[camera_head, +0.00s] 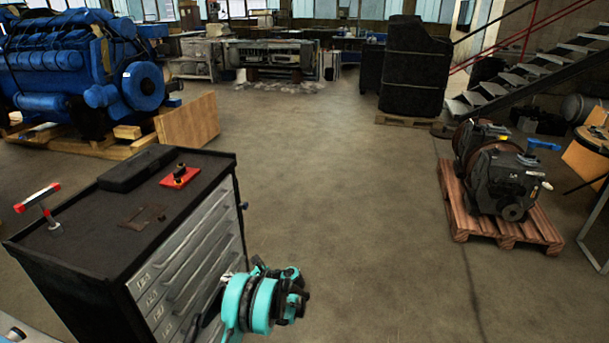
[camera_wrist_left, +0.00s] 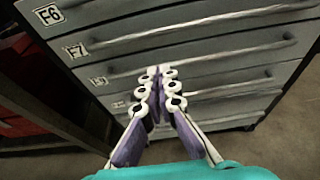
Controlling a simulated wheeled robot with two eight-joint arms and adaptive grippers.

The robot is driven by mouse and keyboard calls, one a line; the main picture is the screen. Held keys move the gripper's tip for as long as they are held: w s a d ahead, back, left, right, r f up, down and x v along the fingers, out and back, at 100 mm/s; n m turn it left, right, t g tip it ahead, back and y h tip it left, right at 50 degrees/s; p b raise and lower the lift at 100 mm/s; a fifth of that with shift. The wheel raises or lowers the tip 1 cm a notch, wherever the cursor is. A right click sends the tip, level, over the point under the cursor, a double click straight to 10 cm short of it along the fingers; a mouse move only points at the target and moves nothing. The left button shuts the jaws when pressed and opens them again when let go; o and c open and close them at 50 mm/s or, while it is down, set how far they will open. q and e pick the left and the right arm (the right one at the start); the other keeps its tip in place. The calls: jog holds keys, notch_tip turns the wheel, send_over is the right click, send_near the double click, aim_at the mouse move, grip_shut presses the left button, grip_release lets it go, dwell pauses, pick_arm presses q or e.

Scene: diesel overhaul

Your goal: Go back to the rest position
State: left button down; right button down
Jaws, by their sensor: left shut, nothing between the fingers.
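My left gripper (camera_wrist_left: 159,76) shows in the left wrist view with its two fingers together and nothing between them. Its tips point at the drawer fronts of the tool cabinet (camera_wrist_left: 198,62); I cannot tell how wide the gap is. In the head view, my teal left wrist is low in the middle, beside the drawer side of the tool cabinet (camera_head: 190,262), below its top. The fingers are mostly hidden there. My right gripper is in neither view.
On the cabinet top are a red-handled tool (camera_head: 38,203), a black case (camera_head: 137,167) and a red block (camera_head: 180,176). A blue engine (camera_head: 70,65) stands behind left. A dark machine unit (camera_head: 500,175) sits on a pallet at right. The middle floor is clear.

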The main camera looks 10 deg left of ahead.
pick_arm(q)
jog(key=s+d+r+n+t+h, duration=0.2)
jog(key=s+d+r+n+h, duration=0.25)
jog(key=r, duration=0.55)
jog(key=s+d+r+n+t+h, duration=0.1)
jog(key=s+d+r+n+h, duration=0.35)
jog(key=r, duration=0.45)
jog(key=s+d+n+t+h, duration=0.1)
jog(key=s+d+n, duration=0.2)
jog(key=s, duration=0.4)
jog(key=s+d+r+n+t+h, duration=0.1)
jog(key=s+d+n+h, duration=0.1)
jog(key=s+d, duration=0.4)
jog(key=s+d+n+t+h, duration=0.1)
jog(key=s+d+n, duration=0.3)
jog(key=s, duration=0.5)
jog(key=shift+d+r+n+h, duration=0.15)
jog(key=shift+r+n+h, duration=0.2)
jog(key=shift+h, duration=0.35)
